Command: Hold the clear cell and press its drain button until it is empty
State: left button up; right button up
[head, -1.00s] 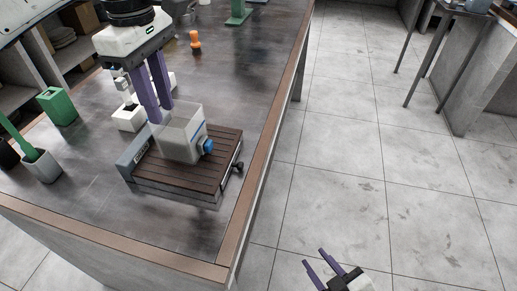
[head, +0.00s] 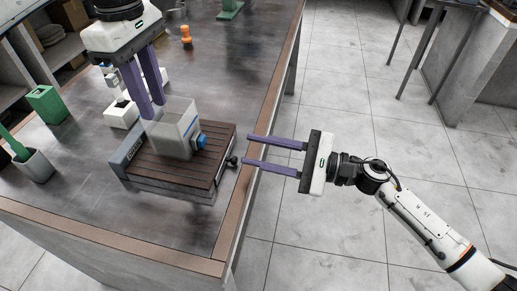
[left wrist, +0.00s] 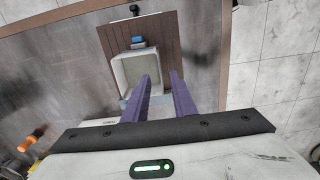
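The clear cell (head: 176,132), a pale translucent box with a blue drain button (head: 200,142) on its right side, stands on a dark slatted board. The left wrist view shows the cell (left wrist: 137,70) and its blue button (left wrist: 137,42). My left gripper (head: 152,110) points down at the cell's rear left edge. Its purple fingers are apart, one overlapping the cell's edge and one beside it; whether they clamp the wall is unclear. My right gripper (head: 246,153) is open and empty, fingers pointing left, to the right of the board and apart from the button. Liquid inside cannot be made out.
The slatted board (head: 205,170) has a black knob (head: 232,161) at its right edge. A grey pot (head: 35,166), green block (head: 47,104), white block (head: 121,114) and orange piece (head: 186,34) stand on the table. The table's brown edge (head: 232,225) lies beneath my right fingertips.

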pick_arm(q)
send_over(173, 158)
notch_tip(173, 158, down, 10)
jog(key=shift+w+a+f, duration=0.1)
jog(key=shift+a+f, duration=0.05)
jog(key=shift+f, duration=0.05)
jog(key=shift+c, duration=0.2)
grip_shut()
dwell(1.5)
